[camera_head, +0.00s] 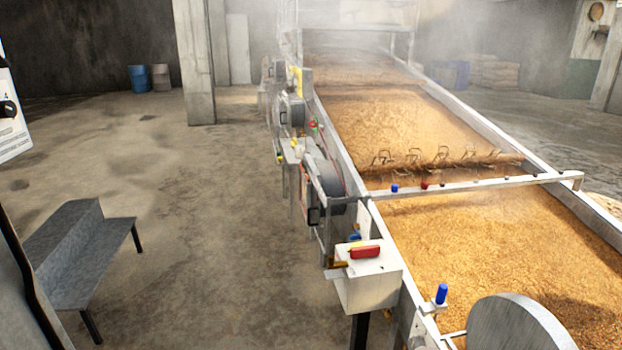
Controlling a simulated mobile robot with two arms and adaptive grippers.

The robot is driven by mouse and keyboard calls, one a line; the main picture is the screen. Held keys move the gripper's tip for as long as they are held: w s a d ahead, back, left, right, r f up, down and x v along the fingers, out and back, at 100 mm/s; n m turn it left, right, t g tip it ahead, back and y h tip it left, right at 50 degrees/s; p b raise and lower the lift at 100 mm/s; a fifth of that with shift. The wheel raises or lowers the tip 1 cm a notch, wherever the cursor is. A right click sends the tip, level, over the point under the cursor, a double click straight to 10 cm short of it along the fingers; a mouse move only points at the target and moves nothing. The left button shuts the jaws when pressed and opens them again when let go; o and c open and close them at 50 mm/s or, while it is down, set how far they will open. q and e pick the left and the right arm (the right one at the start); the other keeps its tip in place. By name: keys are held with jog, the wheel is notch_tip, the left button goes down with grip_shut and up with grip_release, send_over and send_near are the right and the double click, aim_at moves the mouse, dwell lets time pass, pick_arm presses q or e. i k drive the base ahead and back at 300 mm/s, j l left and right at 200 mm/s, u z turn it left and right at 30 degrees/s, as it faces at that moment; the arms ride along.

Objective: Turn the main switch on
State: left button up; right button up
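A white panel (12,125) shows at the left edge, cut off by the frame. It carries a black rotary knob (8,109) with small markings too small to read. Neither of my grippers is in view.
A long conveyor bed of steaming grain (480,245) fills the right side, with motors and boxes along its near rail. A grey metal bench (75,250) stands at lower left. The concrete floor (200,220) between is clear. A pillar (195,65) and barrels (139,78) stand behind.

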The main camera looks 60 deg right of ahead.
aim_at(356, 250)
jog(key=z, duration=2.15)
jog(key=i+j+z, duration=0.1)
jog(key=i+j, duration=0.3)
jog(key=i+j+z, duration=0.1)
jog(key=i+j, duration=0.25)
jog(key=j, duration=0.2)
